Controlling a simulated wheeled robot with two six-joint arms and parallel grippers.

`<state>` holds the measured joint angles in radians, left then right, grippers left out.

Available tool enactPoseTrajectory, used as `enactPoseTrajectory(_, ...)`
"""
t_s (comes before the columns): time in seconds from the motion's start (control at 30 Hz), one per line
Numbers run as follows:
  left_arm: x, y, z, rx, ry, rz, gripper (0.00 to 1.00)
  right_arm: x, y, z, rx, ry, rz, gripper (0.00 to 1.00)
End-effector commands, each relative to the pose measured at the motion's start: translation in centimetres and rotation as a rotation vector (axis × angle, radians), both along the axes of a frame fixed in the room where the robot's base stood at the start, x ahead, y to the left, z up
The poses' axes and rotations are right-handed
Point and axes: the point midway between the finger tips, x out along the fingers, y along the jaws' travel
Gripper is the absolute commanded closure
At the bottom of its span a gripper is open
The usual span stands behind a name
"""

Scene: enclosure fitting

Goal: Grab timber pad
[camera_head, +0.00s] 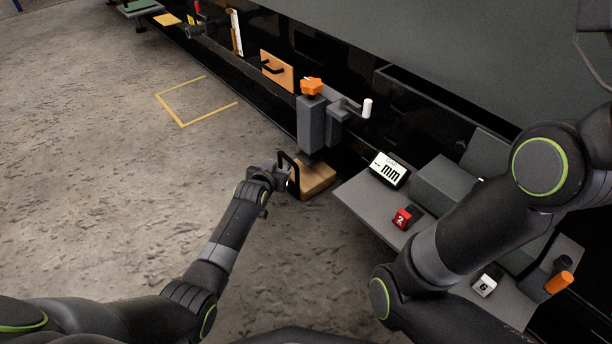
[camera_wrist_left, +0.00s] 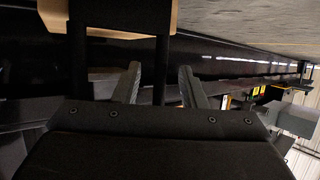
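The timber pad (camera_head: 318,178) is a light wooden block with a black handle. It sits on the floor below a grey post, beside the long dark enclosure. My left gripper (camera_head: 283,177) is at the handle on the pad's left side. In the left wrist view the pad's wood (camera_wrist_left: 120,12) shows at the top, with two dark handle bars coming down from it. My left gripper's fingers (camera_wrist_left: 160,88) are apart, with one bar appearing between them and gaps on both sides. Contact cannot be made out. My right gripper is out of view.
A grey jack-like unit (camera_head: 312,122) with an orange top stands just above the pad. A grey table (camera_head: 358,200) at right holds a "mm" display (camera_head: 388,170) and a red block (camera_head: 404,217). Bare floor with a yellow outline (camera_head: 184,124) lies left.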

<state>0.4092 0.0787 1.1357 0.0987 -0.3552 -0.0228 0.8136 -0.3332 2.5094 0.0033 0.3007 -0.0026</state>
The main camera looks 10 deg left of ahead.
Motion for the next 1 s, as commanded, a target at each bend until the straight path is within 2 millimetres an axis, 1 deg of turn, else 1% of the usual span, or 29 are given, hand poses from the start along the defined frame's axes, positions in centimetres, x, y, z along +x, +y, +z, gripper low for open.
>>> enactPoseTrajectory(0.03, 0.00, 0.02, 0.04, 0.000, 0.000, 0.000, 0.62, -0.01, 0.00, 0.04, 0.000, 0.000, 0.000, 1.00)
enactPoseTrajectory(0.07, 0.00, 0.02, 0.04, 0.000, 0.000, 0.000, 0.65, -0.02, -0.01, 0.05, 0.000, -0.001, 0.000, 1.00)
enactPoseTrajectory(0.33, -0.02, 0.02, 0.02, 0.000, 0.000, 0.000, 1.00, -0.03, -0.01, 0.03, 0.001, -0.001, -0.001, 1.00)
enactPoseTrajectory(1.0, -0.05, 0.01, -0.03, 0.000, 0.001, 0.000, 1.00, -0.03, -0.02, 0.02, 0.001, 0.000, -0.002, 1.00)
